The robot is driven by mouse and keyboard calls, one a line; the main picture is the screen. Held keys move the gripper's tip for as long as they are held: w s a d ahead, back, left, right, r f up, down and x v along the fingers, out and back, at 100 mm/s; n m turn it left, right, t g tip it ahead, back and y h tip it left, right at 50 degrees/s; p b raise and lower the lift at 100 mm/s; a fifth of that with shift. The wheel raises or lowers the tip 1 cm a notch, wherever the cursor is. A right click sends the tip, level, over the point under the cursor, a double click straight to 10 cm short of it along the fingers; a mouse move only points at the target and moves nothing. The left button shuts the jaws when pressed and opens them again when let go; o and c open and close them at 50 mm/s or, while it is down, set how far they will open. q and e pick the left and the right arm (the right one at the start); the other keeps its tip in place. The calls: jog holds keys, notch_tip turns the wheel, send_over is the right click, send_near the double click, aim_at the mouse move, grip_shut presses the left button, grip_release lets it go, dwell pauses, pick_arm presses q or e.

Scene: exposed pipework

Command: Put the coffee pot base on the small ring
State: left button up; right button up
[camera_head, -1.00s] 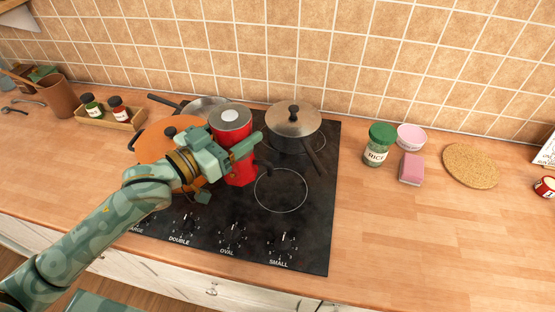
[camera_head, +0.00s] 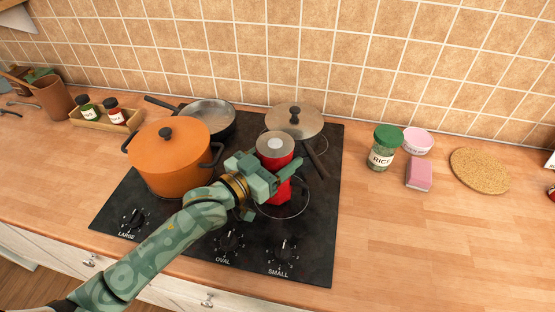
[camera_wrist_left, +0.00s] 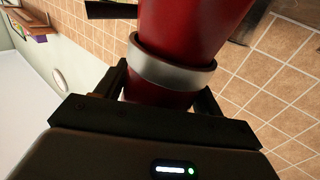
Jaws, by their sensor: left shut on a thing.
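The red coffee pot base (camera_head: 282,192) with a grey metal top (camera_head: 276,144) is upright at the small ring (camera_head: 304,207), in front of the lidded saucepan. My left gripper (camera_head: 268,178) is shut on it from the left. In the left wrist view the red body (camera_wrist_left: 160,95) with its silver band (camera_wrist_left: 170,72) sits between the fingers. The ring's right edge shows; the rest is hidden by the pot and gripper. I cannot tell whether the pot touches the hob. My right gripper is not in view.
An orange pot (camera_head: 168,165) stands left on the black hob (camera_head: 310,250). A frying pan (camera_head: 207,117) and a lidded saucepan (camera_head: 295,122) stand behind. The rice jar (camera_head: 382,148), pink sponge (camera_head: 419,175) and cork mat (camera_head: 480,170) lie right. Front right counter is clear.

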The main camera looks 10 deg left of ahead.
pick_arm(q)
jog(key=shift+f, duration=0.15)
jog(key=shift+f, duration=0.15)
jog(key=o, duration=1.6)
jog(key=p+v, duration=0.1)
jog(key=v, duration=1.1)
jog(key=shift+s, duration=0.1)
